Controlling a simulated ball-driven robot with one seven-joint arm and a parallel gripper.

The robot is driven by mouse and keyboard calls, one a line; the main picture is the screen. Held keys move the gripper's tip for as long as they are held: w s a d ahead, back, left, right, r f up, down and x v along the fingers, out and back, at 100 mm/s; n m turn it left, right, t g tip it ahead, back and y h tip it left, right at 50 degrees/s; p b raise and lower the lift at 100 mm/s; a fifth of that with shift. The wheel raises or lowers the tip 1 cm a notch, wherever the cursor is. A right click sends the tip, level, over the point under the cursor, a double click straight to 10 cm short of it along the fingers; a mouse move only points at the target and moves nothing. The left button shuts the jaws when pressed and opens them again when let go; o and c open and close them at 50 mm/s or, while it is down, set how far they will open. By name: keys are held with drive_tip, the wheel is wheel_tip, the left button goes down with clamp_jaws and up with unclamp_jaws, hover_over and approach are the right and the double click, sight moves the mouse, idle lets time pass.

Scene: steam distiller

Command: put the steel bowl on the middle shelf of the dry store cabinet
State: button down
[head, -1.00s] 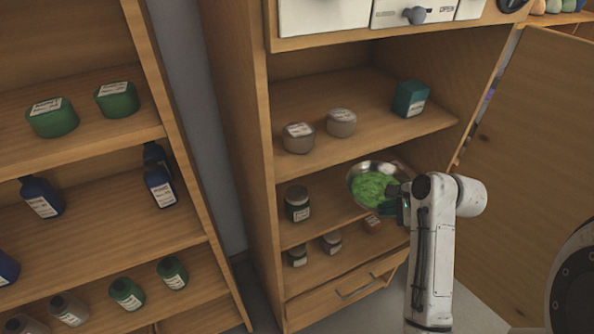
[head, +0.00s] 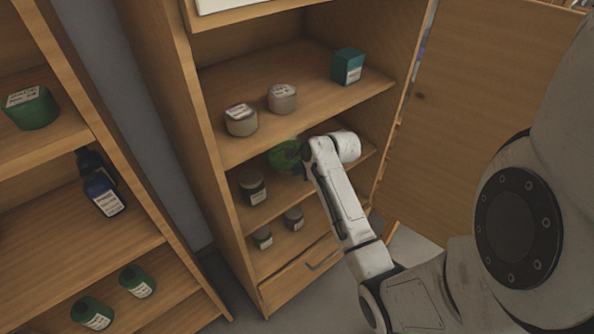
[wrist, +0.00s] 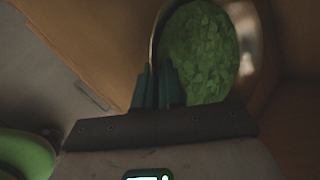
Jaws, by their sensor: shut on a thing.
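The steel bowl (wrist: 154,45) holds green leafy contents (wrist: 203,55). In the head view, only part of its green contents (head: 285,157) shows to the left of my wrist. My gripper (wrist: 157,82) is shut on the bowl's rim. My wrist hides the fingers in the head view. The bowl is in the opening above the middle shelf (head: 290,196) of the dry store cabinet (head: 188,110), behind a dark jar. I cannot tell whether it touches the shelf.
A dark jar (head: 252,188) stands at the middle shelf's left front. Two grey tins (head: 283,98) and a teal box (head: 347,66) stand on the shelf above. Small jars (head: 293,218) stand below. The open door (head: 470,120) is at right. Another rack (head: 60,210) stands left.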

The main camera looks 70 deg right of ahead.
drive_tip(key=shift+w+d+f, duration=0.15)
drive_tip(key=shift+w+f, duration=0.25)
drive_tip(key=shift+f, duration=0.05)
drive_tip(key=c, duration=1.2)
unclamp_jaws()
drive_tip(key=shift+f, duration=0.15)
drive_tip(key=shift+c, duration=0.2)
